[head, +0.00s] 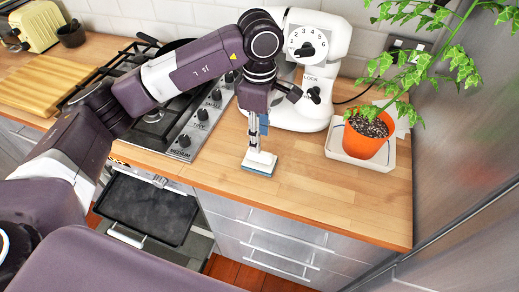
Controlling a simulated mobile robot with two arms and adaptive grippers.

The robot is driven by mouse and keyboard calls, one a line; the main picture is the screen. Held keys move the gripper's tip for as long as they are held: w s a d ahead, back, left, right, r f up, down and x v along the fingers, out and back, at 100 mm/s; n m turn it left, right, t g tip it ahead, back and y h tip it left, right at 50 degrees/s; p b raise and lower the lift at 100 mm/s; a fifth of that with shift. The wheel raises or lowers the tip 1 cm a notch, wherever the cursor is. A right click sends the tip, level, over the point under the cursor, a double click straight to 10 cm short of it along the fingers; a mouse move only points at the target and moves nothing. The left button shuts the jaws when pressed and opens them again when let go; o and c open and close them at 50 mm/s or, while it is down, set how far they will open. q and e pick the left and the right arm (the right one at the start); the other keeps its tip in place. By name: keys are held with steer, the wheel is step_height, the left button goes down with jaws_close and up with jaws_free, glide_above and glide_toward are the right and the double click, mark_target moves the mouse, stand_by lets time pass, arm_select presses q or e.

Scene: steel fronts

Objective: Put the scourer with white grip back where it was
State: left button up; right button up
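The scourer with white grip (260,162) has a white upper part and a blue pad underneath. It is at the front of the wooden counter, right of the hob. My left gripper (255,146) points down from above, with its narrow fingers together at the white grip, and appears shut on it. Whether the pad touches the counter or is just above it, I cannot tell. My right gripper is not in view.
A white stand mixer (311,75) stands close behind the gripper. A potted plant (366,135) sits in a white tray (385,159) to the right. The gas hob (186,138) is left. An open oven or drawer with a dark tray (150,208) is below. The counter's front right is clear.

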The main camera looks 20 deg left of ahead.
arm_select(q)
steer(key=shift+r+b, duration=0.35)
steer(key=shift+r, duration=2.05)
